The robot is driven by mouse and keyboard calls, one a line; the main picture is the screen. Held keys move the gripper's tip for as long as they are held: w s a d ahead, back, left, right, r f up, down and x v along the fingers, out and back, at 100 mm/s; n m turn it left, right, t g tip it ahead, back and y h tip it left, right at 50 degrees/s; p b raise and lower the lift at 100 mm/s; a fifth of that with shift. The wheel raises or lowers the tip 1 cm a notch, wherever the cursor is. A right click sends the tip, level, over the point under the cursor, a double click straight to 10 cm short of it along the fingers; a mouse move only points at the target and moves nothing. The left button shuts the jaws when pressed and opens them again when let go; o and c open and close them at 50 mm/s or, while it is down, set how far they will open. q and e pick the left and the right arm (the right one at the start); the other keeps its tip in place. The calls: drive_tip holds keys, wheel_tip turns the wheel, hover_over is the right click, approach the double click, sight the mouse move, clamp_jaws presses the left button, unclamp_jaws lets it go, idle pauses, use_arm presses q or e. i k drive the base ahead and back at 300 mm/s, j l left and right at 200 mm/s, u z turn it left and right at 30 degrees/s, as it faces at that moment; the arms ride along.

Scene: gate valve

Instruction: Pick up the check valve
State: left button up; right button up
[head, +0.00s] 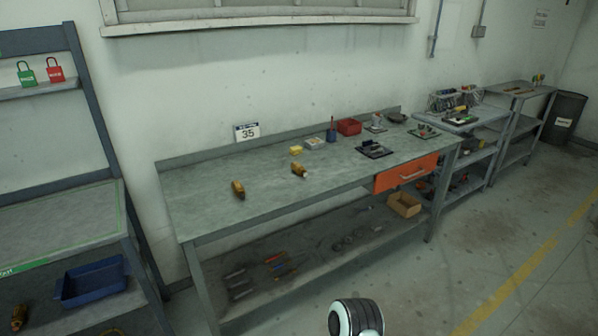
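Two small brass-coloured fittings lie on the grey workbench (210,205). One brass fitting (238,189) is near the front left of the bench top. The other brass fitting (299,170) lies farther right, near the middle. A similar brass piece (18,316) sits on the low shelf of the left rack. I cannot tell at this size which of them is the check valve. Neither of my grippers is in view. Only a rounded white and dark part of mine shows at the bottom edge.
The bench holds a sign reading 35 (247,132), a red bin (348,126) and a dark tray (374,150). An orange drawer (405,174) is under its right end. A blue bin (93,281) is on the left rack. The floor at right is clear.

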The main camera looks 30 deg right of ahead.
sight(295, 167)
drive_tip(key=i+l+z, duration=0.9)
drive_tip(key=i+z, duration=0.2)
drive_tip(key=i+l+u, duration=0.55)
drive_tip(key=i+l, duration=0.05)
drive_tip(key=l, duration=0.1)
